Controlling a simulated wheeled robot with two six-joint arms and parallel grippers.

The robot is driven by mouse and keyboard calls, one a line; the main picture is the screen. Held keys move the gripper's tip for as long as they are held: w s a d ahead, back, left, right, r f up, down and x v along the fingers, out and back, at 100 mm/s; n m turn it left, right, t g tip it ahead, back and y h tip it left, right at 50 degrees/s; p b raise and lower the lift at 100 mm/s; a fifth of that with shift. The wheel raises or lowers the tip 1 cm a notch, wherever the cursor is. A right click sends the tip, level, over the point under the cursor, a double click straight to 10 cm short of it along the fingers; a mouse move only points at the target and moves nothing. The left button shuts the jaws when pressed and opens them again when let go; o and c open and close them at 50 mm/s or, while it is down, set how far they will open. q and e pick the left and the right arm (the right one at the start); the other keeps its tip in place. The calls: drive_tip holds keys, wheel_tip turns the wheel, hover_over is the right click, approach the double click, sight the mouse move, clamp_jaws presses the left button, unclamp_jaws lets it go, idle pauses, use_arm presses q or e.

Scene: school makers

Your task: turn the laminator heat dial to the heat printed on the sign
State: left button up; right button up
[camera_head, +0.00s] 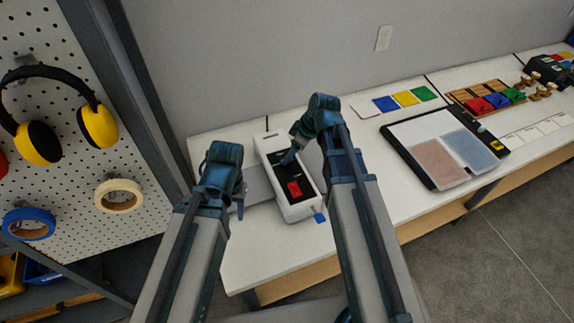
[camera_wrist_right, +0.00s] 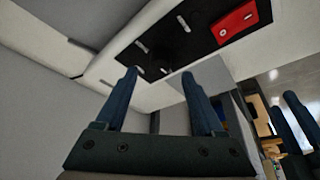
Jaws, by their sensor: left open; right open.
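The laminator (camera_head: 283,210) is a long white box on the table, with a black panel and a red part on top. In the right wrist view its black panel (camera_wrist_right: 195,28) shows the red part (camera_wrist_right: 236,22) and several white marks. I cannot make out the dial or its setting. My right gripper (camera_head: 289,158) is open over the far part of the panel; its two empty fingers (camera_wrist_right: 158,78) point toward the panel in the wrist view. My left gripper (camera_head: 240,207) is open just left of the laminator. I cannot make out a readable sign.
Coloured cards (camera_head: 407,98), a black-framed board (camera_head: 450,180) and a wooden rack (camera_head: 468,95) lie on the white table to the right. A pegboard (camera_head: 75,160) with earmuffs (camera_head: 98,127) and tape rolls stands at left. Clear tabletop (camera_head: 370,200) lies right of my right arm.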

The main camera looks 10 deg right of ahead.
drive_tip(key=b+x, duration=0.2)
drive_tip(key=x, duration=0.2)
drive_tip(key=shift+b, duration=0.3)
use_arm(q)
wheel_tip(320, 180, down, 4)
drive_tip(key=shift+r, duration=0.15)
use_arm(e)
clamp_jaws()
